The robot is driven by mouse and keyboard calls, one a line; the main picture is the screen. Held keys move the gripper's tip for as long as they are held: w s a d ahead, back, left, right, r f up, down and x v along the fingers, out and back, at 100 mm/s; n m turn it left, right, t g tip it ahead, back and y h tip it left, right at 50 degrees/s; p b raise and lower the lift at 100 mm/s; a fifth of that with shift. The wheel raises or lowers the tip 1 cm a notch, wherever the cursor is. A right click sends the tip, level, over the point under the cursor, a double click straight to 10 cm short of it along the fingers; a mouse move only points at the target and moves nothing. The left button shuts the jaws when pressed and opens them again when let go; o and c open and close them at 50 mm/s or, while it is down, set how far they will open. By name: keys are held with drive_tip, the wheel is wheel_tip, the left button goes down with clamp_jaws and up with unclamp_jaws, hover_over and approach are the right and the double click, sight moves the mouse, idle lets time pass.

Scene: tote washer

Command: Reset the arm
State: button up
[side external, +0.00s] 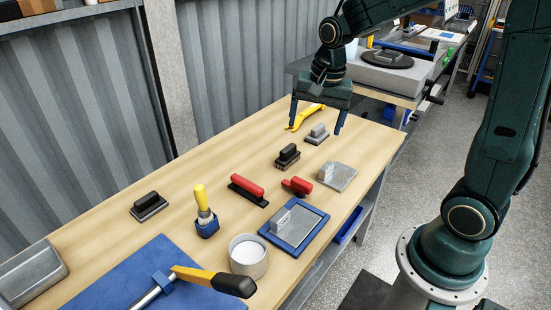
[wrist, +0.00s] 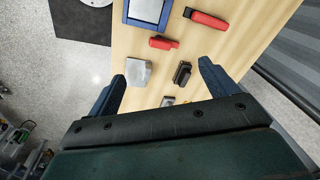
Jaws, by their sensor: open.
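My gripper (side external: 316,118) is open and empty, held above the far end of the wooden bench (side external: 225,150). Its two blue fingers point down, spread wide apart. In the wrist view my gripper (wrist: 160,92) also shows open, with nothing between the fingers but the bench and tools below. A yellow-handled tool (side external: 306,117) lies on the bench behind the fingers in the side view. A small grey block tool (side external: 318,133) sits on the bench close to the right finger. The gripper appears apart from both.
Red-handled tools (side external: 247,188), a dark brush (side external: 288,156), a metal plate (side external: 336,176), a blue-framed tray (side external: 294,226), a white tub (side external: 248,255) and a yellow-handled brush in a blue holder (side external: 206,222) stand on the bench. A grey machine (side external: 396,72) stands beyond. Open air surrounds the gripper.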

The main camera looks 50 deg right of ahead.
drive_tip(key=s+a+r+n+t, duration=0.2)
drive_tip(key=s+a+r+n, duration=0.1)
drive_tip(key=s+n, duration=0.3)
drive_tip(key=s+a+r+n+t, duration=0.1)
drive_tip(key=s+a+r+n, duration=0.2)
drive_tip(key=s+n, duration=0.3)
drive_tip(key=shift+s+a+r+t, duration=0.15)
drive_tip(key=shift+s+r+t, duration=0.45)
drive_tip(key=shift+s, duration=1.8)
drive_tip(key=shift+r, duration=0.2)
